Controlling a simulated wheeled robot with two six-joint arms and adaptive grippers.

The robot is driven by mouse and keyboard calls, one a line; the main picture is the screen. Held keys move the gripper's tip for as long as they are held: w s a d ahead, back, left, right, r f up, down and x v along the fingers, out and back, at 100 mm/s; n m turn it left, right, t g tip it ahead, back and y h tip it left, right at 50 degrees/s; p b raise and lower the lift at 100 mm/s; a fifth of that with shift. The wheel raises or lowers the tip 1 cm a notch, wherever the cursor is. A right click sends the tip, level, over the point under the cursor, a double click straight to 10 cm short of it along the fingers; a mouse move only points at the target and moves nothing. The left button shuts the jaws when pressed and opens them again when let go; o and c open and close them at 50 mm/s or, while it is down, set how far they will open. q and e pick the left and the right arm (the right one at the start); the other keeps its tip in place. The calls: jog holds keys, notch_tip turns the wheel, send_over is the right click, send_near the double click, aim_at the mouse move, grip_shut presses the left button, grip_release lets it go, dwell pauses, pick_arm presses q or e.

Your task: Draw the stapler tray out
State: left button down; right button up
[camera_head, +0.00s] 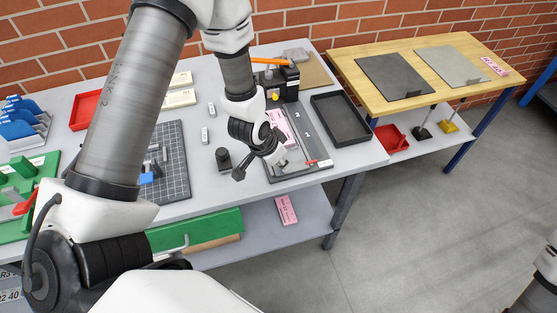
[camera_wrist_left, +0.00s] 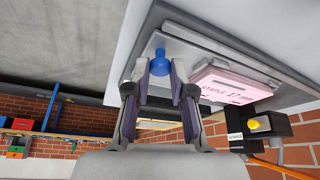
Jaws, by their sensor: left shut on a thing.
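The stapler tray is a flat grey plate (camera_head: 318,172) at the right end of the grey table, and it also shows in the left wrist view (camera_wrist_left: 205,48). A pink box marked STAPLE (camera_wrist_left: 232,84) lies on it; it also shows in the head view (camera_head: 280,125). A blue knob (camera_wrist_left: 160,62) stands on the plate. My left gripper (camera_head: 284,160) is over the plate's front part. In the left wrist view its two fingers (camera_wrist_left: 161,72) are closed around the knob. The black stapler body (camera_head: 280,82) stands behind the plate. My right gripper is not in view.
A black open tray (camera_head: 341,119) lies right beside the plate. A dark round-topped post (camera_head: 223,158) stands left of my gripper. A gridded mat (camera_head: 172,165) lies further left. A wooden table (camera_head: 420,72) stands to the right. Floor is clear in front.

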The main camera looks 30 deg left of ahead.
pick_arm(q)
jog(key=shift+s+f, duration=0.25)
jog(key=shift+s, duration=0.05)
jog(key=c, duration=1.2)
grip_release()
jog(key=shift+o, duration=1.1)
jog(key=shift+w+d, duration=0.1)
jog(key=shift+d, duration=0.1)
jog(key=shift+w+d, duration=0.15)
jog(key=shift+w, duration=0.05)
jog(key=shift+s+r, duration=0.15)
jog(key=shift+r, duration=0.25)
jog(key=v, duration=1.1)
jog(key=shift+r, duration=0.1)
